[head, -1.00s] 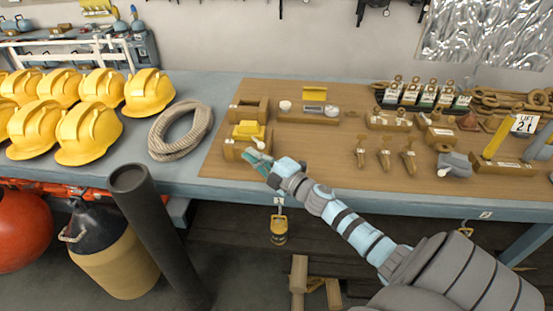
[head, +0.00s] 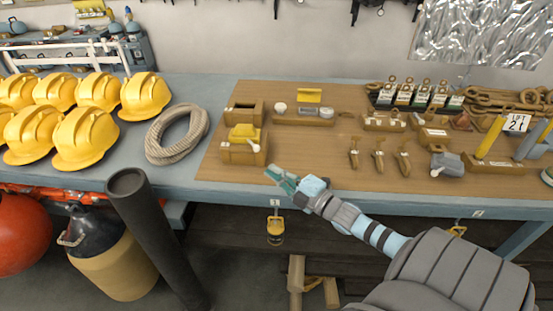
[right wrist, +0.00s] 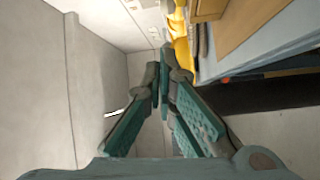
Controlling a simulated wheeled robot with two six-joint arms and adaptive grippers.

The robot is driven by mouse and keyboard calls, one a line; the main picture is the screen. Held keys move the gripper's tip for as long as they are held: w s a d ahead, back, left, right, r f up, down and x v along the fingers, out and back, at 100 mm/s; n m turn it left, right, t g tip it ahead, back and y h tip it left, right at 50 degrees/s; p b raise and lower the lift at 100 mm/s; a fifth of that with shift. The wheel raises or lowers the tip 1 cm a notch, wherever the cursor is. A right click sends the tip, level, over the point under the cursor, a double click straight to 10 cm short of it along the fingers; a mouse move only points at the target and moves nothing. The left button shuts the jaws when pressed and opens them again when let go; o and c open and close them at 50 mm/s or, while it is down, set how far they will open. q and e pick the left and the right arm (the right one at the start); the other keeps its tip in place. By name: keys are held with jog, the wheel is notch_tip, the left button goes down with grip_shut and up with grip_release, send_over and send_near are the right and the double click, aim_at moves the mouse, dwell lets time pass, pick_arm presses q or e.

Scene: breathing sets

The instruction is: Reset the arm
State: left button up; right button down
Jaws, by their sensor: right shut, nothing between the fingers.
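My right arm comes in from the lower right in the head view. Its gripper (head: 271,173), with teal fingers, is over the front edge of the wooden board (head: 320,150), to the right of and nearer than a wooden block with a yellow piece (head: 243,133) on top. The gripper is apart from the block. In the right wrist view the two teal fingers (right wrist: 163,80) come together at their tips with nothing between them. My left gripper is not in view.
Yellow helmets (head: 85,138) and a coiled rope (head: 178,134) lie left of the board. Small tools (head: 378,160) and a grey clamp-like part (head: 445,164) lie to the right. A dark post (head: 150,235) stands in front of the bench. A yellow item (head: 275,229) hangs below the bench edge.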

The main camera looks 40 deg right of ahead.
jog(key=shift+a+f, duration=0.1)
jog(key=shift+a, duration=0.05)
jog(key=s+a+f+m+g+h, duration=0.3)
jog(key=s+a+f+m+g, duration=0.4)
jog(key=f, duration=0.4)
jog(key=s+a+f+m+g, duration=0.1)
jog(key=s+a+m+g, duration=0.35)
jog(key=s, duration=0.45)
jog(key=s+a+f+m+g, duration=0.1)
jog(key=s+a+m+g, duration=0.3)
jog(key=s, duration=0.6)
jog(key=s+d+f+m+b, duration=0.1)
jog(key=d+f, duration=0.1)
jog(key=f, duration=1)
jog(key=s+d+f+m+b, duration=0.1)
jog(key=f+b, duration=0.1)
jog(key=f, duration=0.9)
jog(key=s+f+g+b, duration=0.1)
jog(key=s+f+g, duration=0.1)
jog(key=s+f, duration=1)
jog(key=shift+s+d+f+h, duration=0.35)
jog(key=shift+s+f+h, duration=0.05)
jog(key=shift+f, duration=0.35)
